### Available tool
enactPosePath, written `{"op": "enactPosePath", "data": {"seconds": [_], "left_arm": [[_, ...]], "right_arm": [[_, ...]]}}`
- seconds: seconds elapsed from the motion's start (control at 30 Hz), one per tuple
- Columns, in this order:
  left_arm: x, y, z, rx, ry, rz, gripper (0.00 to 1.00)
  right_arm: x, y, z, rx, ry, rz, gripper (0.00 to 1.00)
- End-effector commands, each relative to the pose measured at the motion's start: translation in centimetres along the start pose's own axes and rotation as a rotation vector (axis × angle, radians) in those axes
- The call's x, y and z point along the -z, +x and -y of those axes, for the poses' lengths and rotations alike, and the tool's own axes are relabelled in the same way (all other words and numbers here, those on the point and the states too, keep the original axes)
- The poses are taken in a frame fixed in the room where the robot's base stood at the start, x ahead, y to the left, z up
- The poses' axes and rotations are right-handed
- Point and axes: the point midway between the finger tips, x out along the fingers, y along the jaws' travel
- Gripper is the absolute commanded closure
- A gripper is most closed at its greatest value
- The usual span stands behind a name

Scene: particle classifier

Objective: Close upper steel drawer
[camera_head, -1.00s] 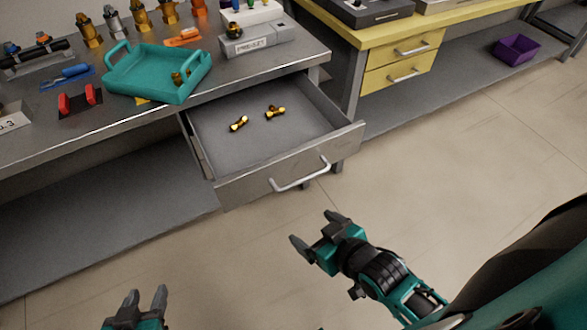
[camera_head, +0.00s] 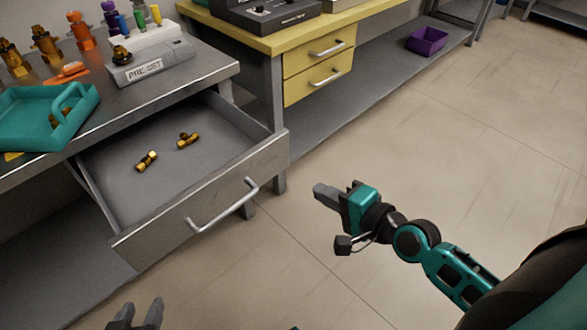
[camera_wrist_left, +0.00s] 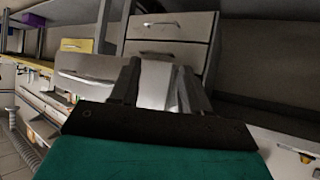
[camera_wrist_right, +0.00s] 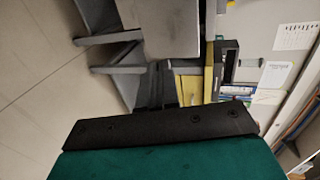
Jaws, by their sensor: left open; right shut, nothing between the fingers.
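The upper steel drawer (camera_head: 205,200) is pulled out from under the steel workbench, with a bar handle (camera_head: 222,206) on its front. Two brass fittings (camera_head: 147,161) lie inside it. My right gripper (camera_head: 328,193) is shut and empty, to the right of the drawer front and apart from it. Its fingers also show in the right wrist view (camera_wrist_right: 168,88). My left gripper (camera_head: 138,312) is open and empty at the bottom edge of the head view, below the drawer front. Its spread fingers show in the left wrist view (camera_wrist_left: 160,88).
On the steel bench stand a teal tray (camera_head: 88,108), a grey PRE-SET block (camera_head: 150,66) and several brass fittings. A yellow bench with two drawers (camera_head: 318,72) stands behind, with a purple bin (camera_head: 427,40) on its lower shelf. The floor at right is clear.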

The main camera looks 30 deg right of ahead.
Motion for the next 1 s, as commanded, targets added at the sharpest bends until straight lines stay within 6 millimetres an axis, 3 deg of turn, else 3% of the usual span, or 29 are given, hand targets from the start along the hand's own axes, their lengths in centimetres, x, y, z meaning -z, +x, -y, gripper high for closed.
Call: {"op": "enactPosePath", "data": {"seconds": [0.6,0.8,1.0], "left_arm": [[-2.5,0.8,0.0,0.001,-0.004,0.017,0.54],[-2.8,1.1,0.1,0.002,-0.004,0.017,0.54],[-2.9,1.1,0.1,0.002,-0.004,0.016,0.54]], "right_arm": [[-0.1,10.4,0.2,0.003,-0.003,0.0,1.0],[-0.1,12.6,0.9,-0.001,-0.004,0.0,1.0],[-0.1,13.4,1.2,-0.001,-0.005,0.0,1.0]]}}
